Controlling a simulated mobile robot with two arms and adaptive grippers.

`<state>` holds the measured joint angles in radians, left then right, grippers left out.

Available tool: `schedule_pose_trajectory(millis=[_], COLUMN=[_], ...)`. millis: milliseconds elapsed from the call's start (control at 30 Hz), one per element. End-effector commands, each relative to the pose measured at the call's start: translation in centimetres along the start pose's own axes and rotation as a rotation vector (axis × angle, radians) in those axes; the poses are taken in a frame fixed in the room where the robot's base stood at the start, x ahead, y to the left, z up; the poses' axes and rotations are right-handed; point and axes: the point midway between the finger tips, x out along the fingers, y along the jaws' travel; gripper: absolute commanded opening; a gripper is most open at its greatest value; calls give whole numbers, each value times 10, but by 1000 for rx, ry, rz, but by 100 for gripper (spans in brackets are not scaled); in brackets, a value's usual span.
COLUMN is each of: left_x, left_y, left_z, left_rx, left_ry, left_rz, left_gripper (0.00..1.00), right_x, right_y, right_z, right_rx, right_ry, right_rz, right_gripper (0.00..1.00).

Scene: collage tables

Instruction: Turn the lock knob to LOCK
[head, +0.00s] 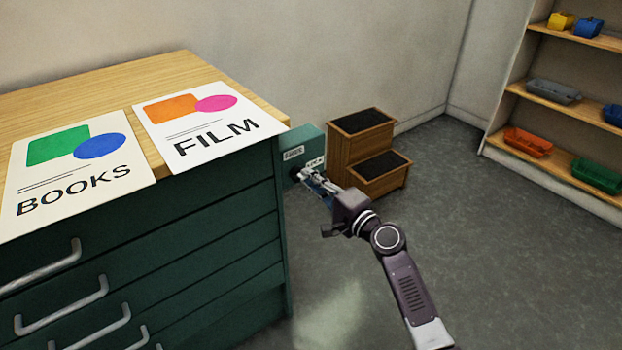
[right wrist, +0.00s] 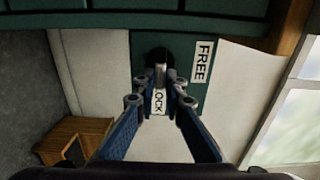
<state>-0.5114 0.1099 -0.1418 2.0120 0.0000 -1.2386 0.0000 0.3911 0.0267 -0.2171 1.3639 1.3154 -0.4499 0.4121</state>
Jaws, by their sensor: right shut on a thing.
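A green lock plate (head: 310,137) projects from the right side of the green drawer cabinet (head: 215,245). It carries two small white labels, and the right wrist view reads FREE (right wrist: 203,62) on one and partly LOCK (right wrist: 158,102) on the other. The dark round lock knob (right wrist: 157,54) is largely hidden behind the fingertips. My right gripper (head: 304,177) reaches the plate from the lower right and is shut on the knob; its fingers also show in the right wrist view (right wrist: 160,76). The knob's pointing direction is unclear. My left gripper is out of view.
Two posters, BOOKS (head: 75,170) and FILM (head: 207,125), lie on the cabinet's wooden top. A wooden step stool (head: 368,150) stands behind the gripper. A shelf (head: 545,100) with coloured bins is at the right. The grey floor between is clear.

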Motion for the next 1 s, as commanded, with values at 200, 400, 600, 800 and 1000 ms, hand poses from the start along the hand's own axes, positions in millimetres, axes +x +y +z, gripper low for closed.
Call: schedule_pose_trajectory(millis=[200, 400, 600, 800, 1000], left_x=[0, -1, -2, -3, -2], left_y=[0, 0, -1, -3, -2], left_z=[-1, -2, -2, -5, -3], left_rx=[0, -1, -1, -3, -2], left_ry=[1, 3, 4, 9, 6], left_rz=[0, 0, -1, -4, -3], left_gripper=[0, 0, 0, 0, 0], right_x=[0, 0, 0, -1, -19], right_y=[2, 2, 1, 1, 2], right_z=[0, 0, 0, 0, 0], right_rx=[6, 6, 4, 3, 3], right_ry=[0, 0, 0, 0, 1], right_rz=[3, 3, 1, 1, 1], right_gripper=[0, 18, 28, 28, 28])
